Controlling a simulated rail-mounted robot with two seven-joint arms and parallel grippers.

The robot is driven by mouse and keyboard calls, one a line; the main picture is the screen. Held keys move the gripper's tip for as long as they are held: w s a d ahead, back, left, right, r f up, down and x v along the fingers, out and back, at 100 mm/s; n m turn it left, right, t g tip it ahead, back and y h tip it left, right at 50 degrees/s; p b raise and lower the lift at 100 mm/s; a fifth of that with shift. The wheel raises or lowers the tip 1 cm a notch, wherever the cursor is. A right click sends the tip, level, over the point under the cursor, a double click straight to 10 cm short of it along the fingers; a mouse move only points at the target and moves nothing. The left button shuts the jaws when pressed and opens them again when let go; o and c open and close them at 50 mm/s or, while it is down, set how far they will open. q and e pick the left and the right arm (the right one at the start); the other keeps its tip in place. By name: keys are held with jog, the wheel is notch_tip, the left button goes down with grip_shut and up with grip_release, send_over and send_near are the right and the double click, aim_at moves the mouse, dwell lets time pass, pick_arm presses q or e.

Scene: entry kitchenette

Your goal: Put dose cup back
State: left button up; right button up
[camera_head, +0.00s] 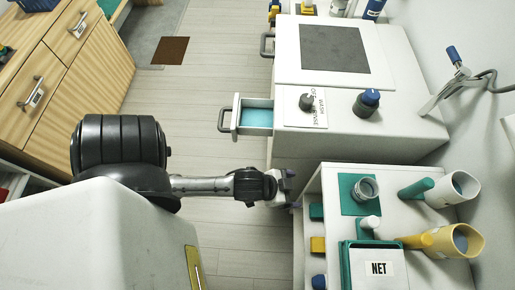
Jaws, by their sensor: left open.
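I cannot tell for sure which item is the dose cup. A small round grey cup or jar (365,188) stands on a green mat (348,207) on the lower white cabinet. A small drawer (238,131) with a turquoise inside is pulled out of the upper white unit; no cup shows in it. My left gripper (291,190) is open beside the lower cabinet's left edge, left of the grey cup and below the drawer. Nothing shows between its fingers. My right gripper is out of view.
A green-framed box marked NET (379,269), a white holder (446,191) and a yellow holder (450,241) crowd the lower cabinet. Dark knobs (366,103) stand on the upper unit. Wooden drawers (60,90) line the left.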

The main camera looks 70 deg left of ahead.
pick_arm(q)
jog(key=s+f+g+y, duration=0.1)
jog(key=s+f+g, duration=0.1)
jog(key=s+g, duration=0.4)
jog(key=shift+s+a, duration=0.4)
jog(key=shift+s, duration=1.75)
